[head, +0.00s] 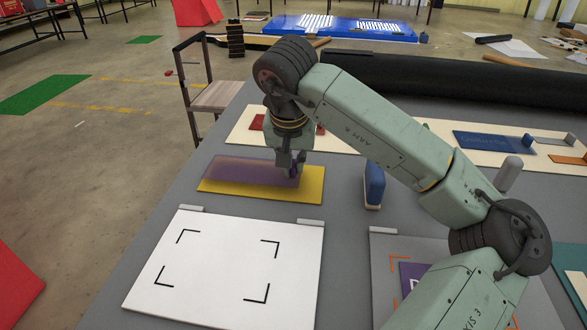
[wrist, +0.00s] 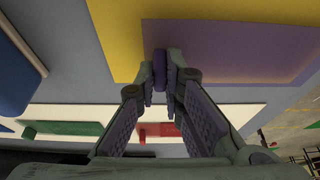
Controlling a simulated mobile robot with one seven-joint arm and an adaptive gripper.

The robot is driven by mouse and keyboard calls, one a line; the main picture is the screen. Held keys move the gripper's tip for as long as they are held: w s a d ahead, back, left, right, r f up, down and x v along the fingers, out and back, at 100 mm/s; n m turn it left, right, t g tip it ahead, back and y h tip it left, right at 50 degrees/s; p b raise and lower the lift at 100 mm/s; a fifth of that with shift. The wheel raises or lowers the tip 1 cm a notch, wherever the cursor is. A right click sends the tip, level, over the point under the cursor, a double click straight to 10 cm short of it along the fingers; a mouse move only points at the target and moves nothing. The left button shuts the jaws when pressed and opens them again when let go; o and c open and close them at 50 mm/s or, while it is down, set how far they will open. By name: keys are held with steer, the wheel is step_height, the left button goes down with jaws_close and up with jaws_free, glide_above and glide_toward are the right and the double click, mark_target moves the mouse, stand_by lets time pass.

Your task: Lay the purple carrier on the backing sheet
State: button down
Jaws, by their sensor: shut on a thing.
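The purple carrier (head: 250,171) is a flat purple rectangle over a yellow sheet (head: 300,195), left of the table's middle. Yellow shows along its near and right sides; I cannot tell whether it touches the sheet. My gripper (head: 291,166) points down at the carrier's right end. In the wrist view, my gripper (wrist: 160,82) is shut on a small purple grip at the edge of the carrier (wrist: 235,50), with the yellow sheet (wrist: 112,40) to the left. A white board (head: 222,265) with black corner marks lies nearer; I cannot tell which piece is the backing sheet.
A blue upright block (head: 374,185) stands right of the yellow sheet. A grey board (head: 383,280) with orange corner marks lies at front right, partly behind my arm. A cream board (head: 245,138) with a red piece lies behind. The table's left edge is near the yellow sheet.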

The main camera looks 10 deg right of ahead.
steer(key=shift+f, duration=0.65)
steer(key=shift+f, duration=0.15)
steer(key=c, duration=1.7)
jaws_free()
steer(key=shift+r, duration=0.2)
steer(key=b+v, duration=0.1)
steer(key=v, duration=1.1)
steer(key=shift+b, duration=0.35)
